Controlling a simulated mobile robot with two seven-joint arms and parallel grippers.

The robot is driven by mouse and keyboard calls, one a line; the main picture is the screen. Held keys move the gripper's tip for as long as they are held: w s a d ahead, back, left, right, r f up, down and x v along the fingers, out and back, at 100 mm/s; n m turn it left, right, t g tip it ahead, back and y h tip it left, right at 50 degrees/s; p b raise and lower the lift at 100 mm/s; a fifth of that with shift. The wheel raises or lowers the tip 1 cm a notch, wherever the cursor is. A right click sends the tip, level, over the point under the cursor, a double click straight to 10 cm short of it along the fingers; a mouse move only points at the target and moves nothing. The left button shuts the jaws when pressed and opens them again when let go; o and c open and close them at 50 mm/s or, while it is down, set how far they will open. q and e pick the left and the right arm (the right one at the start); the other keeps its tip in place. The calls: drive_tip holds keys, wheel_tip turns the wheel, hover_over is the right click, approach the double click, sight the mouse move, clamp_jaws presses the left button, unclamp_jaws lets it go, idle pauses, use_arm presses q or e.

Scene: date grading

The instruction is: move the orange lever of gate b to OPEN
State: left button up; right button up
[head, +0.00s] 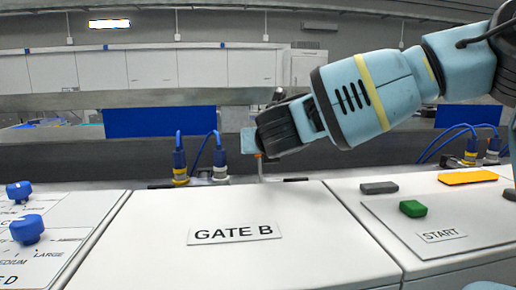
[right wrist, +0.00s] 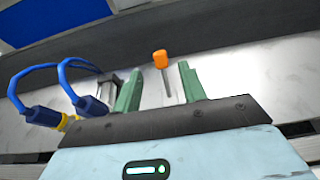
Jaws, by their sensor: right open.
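The orange lever (right wrist: 160,60) shows in the right wrist view as an orange knob on a thin grey stem. It stands between the two green fingers of my right gripper (right wrist: 158,76), with a gap on each side. The right gripper is open. In the head view my right gripper (head: 249,142) is over the back edge of the white GATE B panel (head: 160,240), and it hides most of the lever. Only a bit of orange and the stem (head: 260,167) show below the fingers. No OPEN marking is readable. My left gripper is not in view.
Blue cable connectors (head: 180,162) stand just left of the lever. The left panel has blue knobs (head: 27,229). The right panel has a green button (head: 413,208), an orange plate (head: 468,177) and a START label (head: 440,236). The GATE B panel top is clear in front.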

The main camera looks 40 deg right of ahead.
sight(260, 163)
drive_tip(key=shift+x, duration=3.9)
clamp_jaws()
